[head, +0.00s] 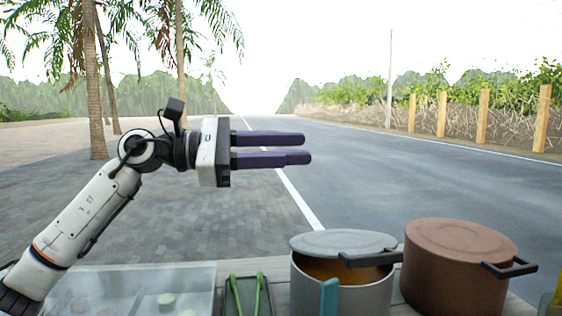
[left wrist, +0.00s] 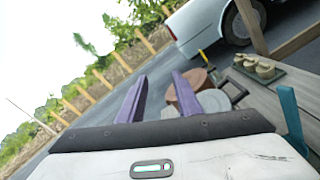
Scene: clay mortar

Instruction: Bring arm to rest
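My left arm reaches in from the left in the head view. Its gripper (head: 308,148) is held level above the counter, with its purple fingers pointing right. The fingers are parallel with a clear gap between them and nothing in the gap. The left wrist view also shows the two fingers (left wrist: 157,86) apart and empty. The gripper touches nothing and is well above the pots. My right gripper is in neither view.
A grey pot (head: 345,299) with its lid (head: 342,243) partly off and a brown lidded pot (head: 455,275) stand on the counter. Left of them are a dark tray (head: 232,300) with green sticks and a clear container (head: 190,275). A white car (left wrist: 205,25) shows in the wrist view.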

